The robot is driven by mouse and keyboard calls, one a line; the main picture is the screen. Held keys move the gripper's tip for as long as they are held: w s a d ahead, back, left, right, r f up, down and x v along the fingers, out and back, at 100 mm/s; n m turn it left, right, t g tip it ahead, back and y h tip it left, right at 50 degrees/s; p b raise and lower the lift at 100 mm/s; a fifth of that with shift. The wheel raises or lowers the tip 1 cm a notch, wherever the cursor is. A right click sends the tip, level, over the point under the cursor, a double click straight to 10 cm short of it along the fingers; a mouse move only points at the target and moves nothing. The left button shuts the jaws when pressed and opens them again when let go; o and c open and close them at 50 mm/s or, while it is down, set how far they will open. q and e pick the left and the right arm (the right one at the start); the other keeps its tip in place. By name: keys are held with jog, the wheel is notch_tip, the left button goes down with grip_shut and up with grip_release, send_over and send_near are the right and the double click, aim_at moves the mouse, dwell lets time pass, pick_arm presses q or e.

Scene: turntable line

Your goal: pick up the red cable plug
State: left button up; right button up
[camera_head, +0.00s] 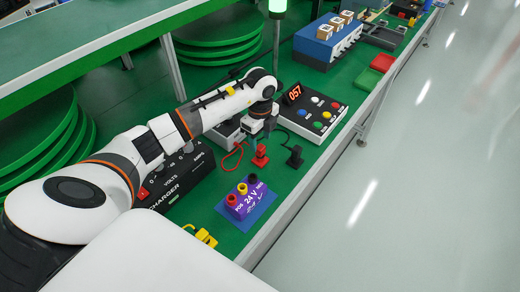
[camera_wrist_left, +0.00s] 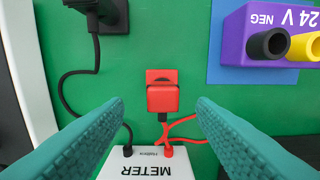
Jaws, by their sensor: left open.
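The red cable plug (camera_head: 260,156) stands on the green bench top, with a red cable running back from it to the meter. In the left wrist view the red plug (camera_wrist_left: 162,97) lies ahead, centred between the teal fingers. My left gripper (camera_head: 257,130) is open and empty above the bench near the meter, and its fingers also show in the left wrist view (camera_wrist_left: 158,125). The fingers do not touch the plug. The meter (camera_wrist_left: 150,163) is a white box, partly hidden by the arm in the head view. My right gripper is not in view.
A black plug (camera_head: 295,157) stands right of the red one. A purple 24 V block (camera_head: 247,202) with several terminals is in front on a blue mat. A black charger (camera_head: 178,175) is left, and a button panel (camera_head: 312,112) with a red display lies behind. The bench edge is right.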

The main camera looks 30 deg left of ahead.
aim_at(260, 147)
pick_arm(q)
jog(key=f, duration=0.3)
jog(key=shift+s+d+f+p, duration=0.2)
jog(key=shift+f+p, duration=0.1)
jog(key=shift+p, duration=0.1)
jog(key=shift+a+f, duration=0.1)
jog(key=shift+f, duration=0.3)
jog(key=shift+c, duration=0.3)
jog(key=c, duration=0.9)
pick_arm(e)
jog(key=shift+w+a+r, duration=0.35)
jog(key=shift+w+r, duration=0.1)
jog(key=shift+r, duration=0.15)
pick_arm(q)
notch_tip(260, 147, up, 9)
jog(key=shift+w+r+b, duration=0.1)
jog(key=shift+r+b, duration=0.05)
jog(key=shift+b, duration=0.5)
jog(key=shift+r, duration=0.45)
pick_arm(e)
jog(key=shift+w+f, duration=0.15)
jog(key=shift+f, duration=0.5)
